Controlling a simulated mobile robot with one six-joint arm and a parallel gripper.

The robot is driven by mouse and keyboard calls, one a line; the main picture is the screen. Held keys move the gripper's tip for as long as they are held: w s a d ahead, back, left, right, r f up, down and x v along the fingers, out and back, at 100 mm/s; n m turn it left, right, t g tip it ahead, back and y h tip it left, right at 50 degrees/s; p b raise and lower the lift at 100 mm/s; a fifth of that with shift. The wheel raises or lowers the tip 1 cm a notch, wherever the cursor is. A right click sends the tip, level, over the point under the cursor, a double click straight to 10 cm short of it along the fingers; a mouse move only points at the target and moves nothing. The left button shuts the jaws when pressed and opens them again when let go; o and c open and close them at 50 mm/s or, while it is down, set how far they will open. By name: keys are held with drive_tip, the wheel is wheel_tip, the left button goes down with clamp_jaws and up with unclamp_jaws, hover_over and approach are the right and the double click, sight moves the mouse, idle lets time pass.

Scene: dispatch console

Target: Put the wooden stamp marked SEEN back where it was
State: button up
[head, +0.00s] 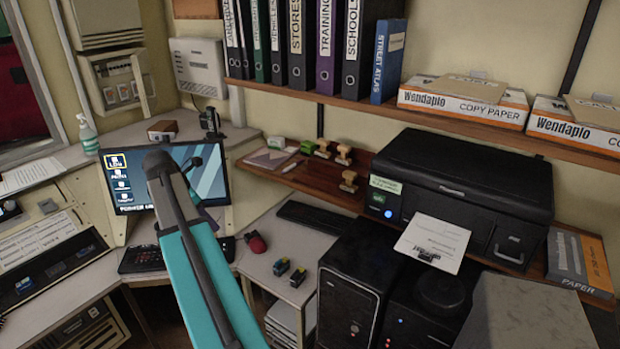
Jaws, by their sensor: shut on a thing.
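Several wooden stamps stand on the brown wooden shelf left of the printer. One stamp (322,149) is at the back, another stamp (343,154) is just right of it, and a third stamp (348,181) stands nearer the front. Their markings are too small to read, so I cannot tell whether SEEN is among them. My teal arm rises from the bottom edge to a dark joint in front of the monitor. I cannot make out my gripper's jaws or anything held in them.
A black printer (465,190) fills the right of the shelf (325,187). A green block (308,147) and a pad (268,158) lie left of the stamps. The monitor (130,180) stands behind my arm.

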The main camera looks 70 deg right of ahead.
drive_tip(key=s+d+r+n, duration=0.1)
drive_tip(key=s+d+r, duration=0.3)
drive_tip(key=s+d, duration=0.3)
drive_tip(key=s+d+r+n+t, duration=0.1)
drive_tip(key=s+d+r, duration=0.3)
drive_tip(key=s+d, duration=0.3)
drive_tip(key=s, duration=0.3)
drive_tip(key=shift+d+n, duration=0.3)
drive_tip(key=shift+d, duration=0.15)
drive_tip(key=s+d+p, duration=0.1)
drive_tip(key=d, duration=0.3)
drive_tip(key=s+d+p, duration=0.1)
drive_tip(key=d+p, duration=0.1)
drive_tip(key=d, duration=0.2)
drive_tip(key=s+d+p, duration=0.1)
drive_tip(key=d, duration=0.4)
drive_tip(key=shift+s, duration=0.15)
drive_tip(key=shift+s+d+f, duration=0.1)
drive_tip(key=shift+d, duration=0.15)
drive_tip(key=shift+p, duration=0.3)
drive_tip(key=shift+s+d+r+p, duration=0.2)
drive_tip(key=shift+d+p, duration=0.2)
drive_tip(key=shift+d, duration=0.3)
drive_tip(key=shift+s+d+r+p, duration=0.15)
drive_tip(key=shift+d+p, duration=0.25)
drive_tip(key=shift+d, duration=0.3)
drive_tip(key=shift+s+d+f+p, duration=0.1)
drive_tip(key=shift+d+f+p, duration=0.2)
drive_tip(key=shift+p, duration=0.4)
drive_tip(key=shift+d, duration=0.1)
